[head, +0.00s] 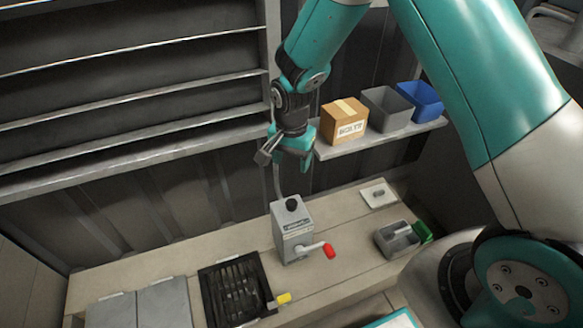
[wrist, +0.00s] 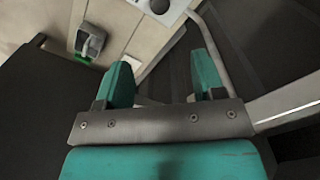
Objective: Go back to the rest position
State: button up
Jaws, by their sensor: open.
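My gripper (head: 285,158) hangs in the air above the back of the workbench, in front of the dark wall. In the wrist view its two teal fingers (wrist: 163,80) stand wide apart with nothing between them. Below it in the head view stands a grey box-shaped pump unit (head: 292,232) with a black knob on top and a crank with a red handle (head: 329,250). Part of this unit shows at the top edge of the wrist view (wrist: 165,8). A thin grey pipe (head: 277,182) rises behind the unit, close below my gripper.
A shelf (head: 375,140) right of my gripper holds a cardboard box (head: 344,121), a grey bin (head: 387,108) and a blue bin (head: 421,101). The bench (head: 190,255) carries a black grate (head: 235,290) with a yellow handle, a grey tray (head: 398,239) and a white plate (head: 378,194).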

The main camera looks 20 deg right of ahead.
jog(key=shift+r, duration=0.3)
jog(key=s+a+r+n+y, duration=0.1)
jog(key=s+a+r+n, duration=0.1)
jog(key=s+r+n, duration=0.45)
jog(key=s+a+r+n+y, duration=0.15)
jog(key=s+r, duration=0.25)
jog(key=r, duration=0.5)
jog(key=s+a+r+n+y, duration=0.1)
jog(key=s+r+n, duration=0.3)
jog(key=s, duration=0.3)
jog(key=s+r+n+y, duration=0.1)
jog(key=s+r+n, duration=0.35)
jog(key=s, duration=0.35)
notch_tip(320, 180, up, 24)
jog(key=p, duration=2.4)
jog(key=shift+w+f+p, duration=0.15)
jog(key=shift+w+p, duration=0.15)
jog(key=shift+p, duration=0.05)
jog(key=shift+m, duration=0.25)
jog(key=shift+c, duration=0.4)
